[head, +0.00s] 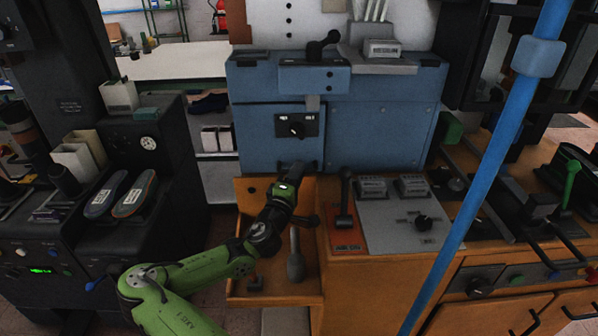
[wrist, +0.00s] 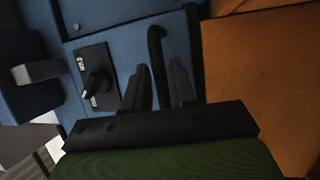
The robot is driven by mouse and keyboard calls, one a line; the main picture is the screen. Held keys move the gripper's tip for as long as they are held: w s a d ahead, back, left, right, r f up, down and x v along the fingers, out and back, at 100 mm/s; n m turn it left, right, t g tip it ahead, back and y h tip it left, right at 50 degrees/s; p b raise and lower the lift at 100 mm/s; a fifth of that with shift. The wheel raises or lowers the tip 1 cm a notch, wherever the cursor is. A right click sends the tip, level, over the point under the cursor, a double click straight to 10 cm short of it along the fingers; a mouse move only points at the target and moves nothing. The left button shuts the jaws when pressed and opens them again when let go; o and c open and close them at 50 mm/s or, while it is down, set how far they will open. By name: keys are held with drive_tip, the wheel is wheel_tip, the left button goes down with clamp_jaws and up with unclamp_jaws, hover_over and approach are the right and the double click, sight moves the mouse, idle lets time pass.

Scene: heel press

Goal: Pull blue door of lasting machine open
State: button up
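The blue door (head: 258,140) is on the left of the blue lasting machine (head: 375,135) and looks shut. It carries a black plate with a rotary knob (head: 296,127); the knob also shows in the wrist view (wrist: 97,83). My gripper (head: 297,168) is at the door's lower right part. In the wrist view, a black bar handle (wrist: 156,50) stands on the blue door (wrist: 128,55). My gripper's fingers (wrist: 160,85) are apart, one on each side of the handle, with gaps visible. The handle's lower end is hidden behind my gripper.
An open wooden drawer (head: 240,215) lies below my arm, with a dark tool (head: 295,262) in it. A grey control panel (head: 400,225) stands to the right. A blue pole (head: 480,190) crosses the right foreground. A black machine (head: 140,170) stands left.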

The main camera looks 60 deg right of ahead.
drive_tip(key=shift+d+r, duration=0.1)
drive_tip(key=shift+d, duration=0.65)
drive_tip(key=shift+c, duration=0.4)
clamp_jaws()
drive_tip(key=shift+a, duration=0.15)
